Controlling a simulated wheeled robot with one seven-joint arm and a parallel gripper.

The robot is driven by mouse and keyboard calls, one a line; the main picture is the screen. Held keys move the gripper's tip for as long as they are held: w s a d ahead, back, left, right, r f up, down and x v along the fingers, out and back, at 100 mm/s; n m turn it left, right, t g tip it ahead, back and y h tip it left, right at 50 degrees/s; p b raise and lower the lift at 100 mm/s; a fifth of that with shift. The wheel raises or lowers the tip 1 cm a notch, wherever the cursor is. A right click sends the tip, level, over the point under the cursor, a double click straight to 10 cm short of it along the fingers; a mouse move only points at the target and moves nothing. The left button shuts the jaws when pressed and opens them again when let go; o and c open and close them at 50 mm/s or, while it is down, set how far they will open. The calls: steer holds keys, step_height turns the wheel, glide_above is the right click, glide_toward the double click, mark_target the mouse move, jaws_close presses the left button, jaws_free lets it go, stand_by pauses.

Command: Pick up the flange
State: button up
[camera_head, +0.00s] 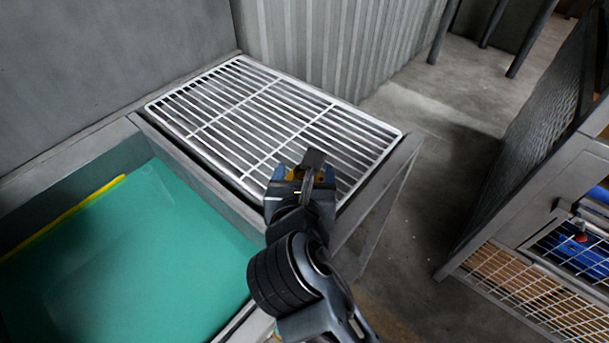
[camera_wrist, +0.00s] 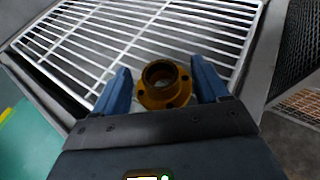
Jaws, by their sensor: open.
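The flange (camera_wrist: 163,84) is a yellow-brown ring with a raised hub, a centre hole and bolt holes. In the wrist view it sits on the white wire rack, between the two blue fingers of my gripper (camera_wrist: 160,86). The fingers are spread, with a visible gap on each side of it. In the head view my gripper (camera_head: 303,178) is over the near right corner of the rack, and bits of the flange (camera_head: 323,176) show behind it; most of it is hidden.
The white wire rack (camera_head: 262,157) lies on a grey metal frame against a wall. A green-bottomed basin (camera_head: 140,260) is to its left. A corrugated panel (camera_head: 335,45) stands behind. At right is a mesh-sided cart (camera_head: 540,190) holding blue items; open floor lies between.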

steer(key=x, duration=0.3)
steer(key=shift+w+f, duration=0.1)
steer(key=shift+f, duration=0.1)
steer(key=c, duration=1.4)
